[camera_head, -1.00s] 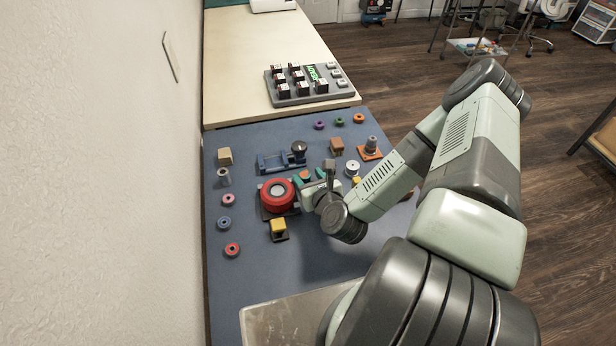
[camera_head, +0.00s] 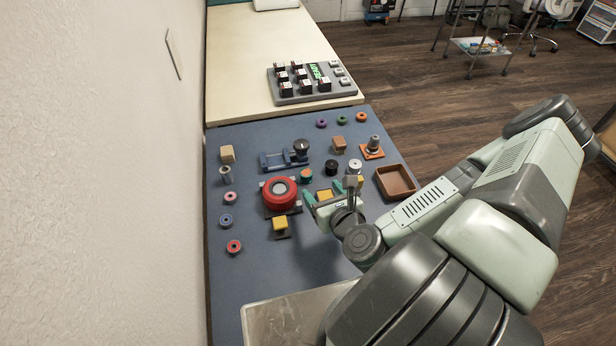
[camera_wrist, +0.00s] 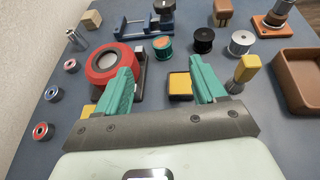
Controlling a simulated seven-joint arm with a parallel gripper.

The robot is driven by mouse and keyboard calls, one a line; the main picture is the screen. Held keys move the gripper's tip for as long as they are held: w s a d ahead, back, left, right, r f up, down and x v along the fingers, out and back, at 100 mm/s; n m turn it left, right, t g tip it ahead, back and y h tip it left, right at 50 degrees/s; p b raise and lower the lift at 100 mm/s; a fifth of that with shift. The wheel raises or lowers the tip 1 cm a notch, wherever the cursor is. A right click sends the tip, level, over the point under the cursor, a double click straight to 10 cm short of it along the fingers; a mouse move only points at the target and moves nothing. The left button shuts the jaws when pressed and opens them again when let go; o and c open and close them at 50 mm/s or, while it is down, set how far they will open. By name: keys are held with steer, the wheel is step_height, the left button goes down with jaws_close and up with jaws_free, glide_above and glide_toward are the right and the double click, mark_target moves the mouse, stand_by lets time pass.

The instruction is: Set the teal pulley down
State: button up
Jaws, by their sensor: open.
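The teal pulley (camera_head: 306,176) has an orange centre and rests on the blue mat, just right of the red round part. It also shows in the wrist view (camera_wrist: 162,46), beyond my fingertips. My gripper (camera_head: 322,190) has teal fingers, spread apart with nothing held between them. In the wrist view my gripper (camera_wrist: 161,72) is on the near side of the pulley, apart from it. A yellow block (camera_wrist: 180,84) shows between the fingers, lower down.
The red round part (camera_head: 280,193) stands close left of my gripper. A black spool (camera_head: 331,167) and a silver spool (camera_head: 354,165) stand right of the pulley. A brown tray (camera_head: 381,184) lies farther right. A blue fixture (camera_head: 271,161) is behind.

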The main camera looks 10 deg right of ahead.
mark_target(306, 172)
steer(key=w+n+g+y, duration=0.1)
steer(key=w+n+g, duration=0.1)
steer(key=w+n, duration=0.2)
steer(key=w+n+g+y, duration=0.1)
steer(key=w+n+g, duration=0.2)
steer(key=w+n, duration=0.2)
steer(key=w+a+n+g+y, duration=0.1)
steer(key=w+n+g, duration=0.1)
steer(key=w+n, duration=0.2)
steer(key=shift+w+r+n, duration=0.15)
steer(key=shift+n, duration=0.55)
steer(key=shift+w+r+n, duration=0.15)
steer(key=shift+n, duration=0.55)
steer(key=shift+w+d+n+g+h, duration=0.15)
steer(key=shift+d+n+g+h, duration=0.15)
steer(key=shift+n+g+h, duration=0.35)
step_height(306, 172, up, 6)
steer(key=s+a+n+g+h, duration=0.1)
steer(key=s+n+g+h, duration=0.15)
steer(key=n+g, duration=0.25)
steer(key=shift+m+h, duration=0.25)
steer(key=shift+h, duration=0.15)
steer(key=f, duration=1)
steer(key=shift+w+f, duration=0.25)
steer(key=shift+f, duration=0.1)
